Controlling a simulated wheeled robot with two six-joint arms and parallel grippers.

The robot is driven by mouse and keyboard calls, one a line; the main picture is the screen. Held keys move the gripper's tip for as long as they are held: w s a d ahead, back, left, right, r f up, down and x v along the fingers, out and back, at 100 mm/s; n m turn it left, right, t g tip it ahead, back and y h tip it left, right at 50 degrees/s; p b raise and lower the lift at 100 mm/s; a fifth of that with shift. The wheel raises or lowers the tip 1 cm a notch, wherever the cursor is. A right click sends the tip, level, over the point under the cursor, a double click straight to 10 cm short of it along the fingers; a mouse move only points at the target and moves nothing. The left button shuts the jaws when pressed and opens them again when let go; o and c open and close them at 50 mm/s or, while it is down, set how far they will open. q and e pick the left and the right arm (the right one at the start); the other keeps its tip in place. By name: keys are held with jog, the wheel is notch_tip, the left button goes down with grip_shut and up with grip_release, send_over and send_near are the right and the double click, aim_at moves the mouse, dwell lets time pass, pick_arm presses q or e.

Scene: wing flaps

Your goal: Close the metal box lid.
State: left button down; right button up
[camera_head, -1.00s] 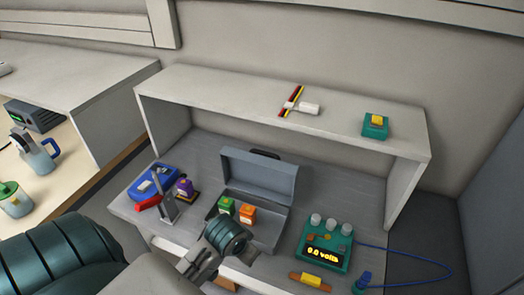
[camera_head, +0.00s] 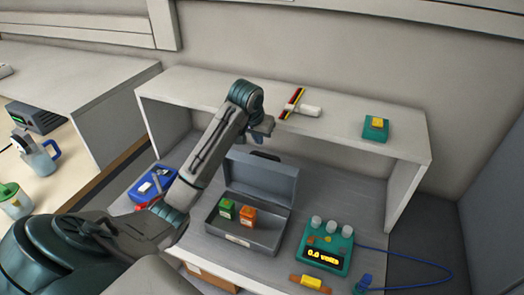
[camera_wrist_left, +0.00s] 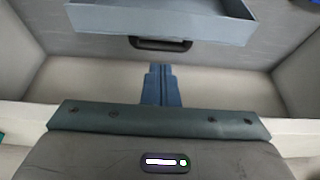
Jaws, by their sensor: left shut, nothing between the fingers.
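The grey metal box (camera_head: 265,240) stands on the desk under the shelf with its lid (camera_head: 268,183) standing open at the back. A dark handle (camera_head: 265,156) shows on the lid's top edge. A green block (camera_head: 227,208) and an orange block (camera_head: 248,216) are inside. My left gripper (camera_head: 264,132) is raised above and behind the lid, near the shelf's front edge. In the left wrist view its blue fingers (camera_wrist_left: 160,68) are together and empty, just apart from the handle (camera_wrist_left: 160,44) and lid (camera_wrist_left: 165,18). My right gripper is not in view.
The white shelf (camera_head: 200,93) is close behind the left gripper and holds a red and yellow item with a white part (camera_head: 302,110). A green voltmeter (camera_head: 325,245) stands right of the box. A blue box (camera_head: 150,188) lies left, partly behind my arm.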

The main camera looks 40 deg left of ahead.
pick_arm(q)
jog(key=p+x, duration=0.3)
jog(key=x, duration=0.5)
jog(key=shift+w+f+p, duration=0.15)
jog(key=shift+f+p, duration=0.05)
jog(key=shift+p, duration=0.1)
jog(key=shift+w+a+f, duration=0.1)
jog(key=shift+w+f, duration=0.15)
jog(key=shift+f, duration=0.4)
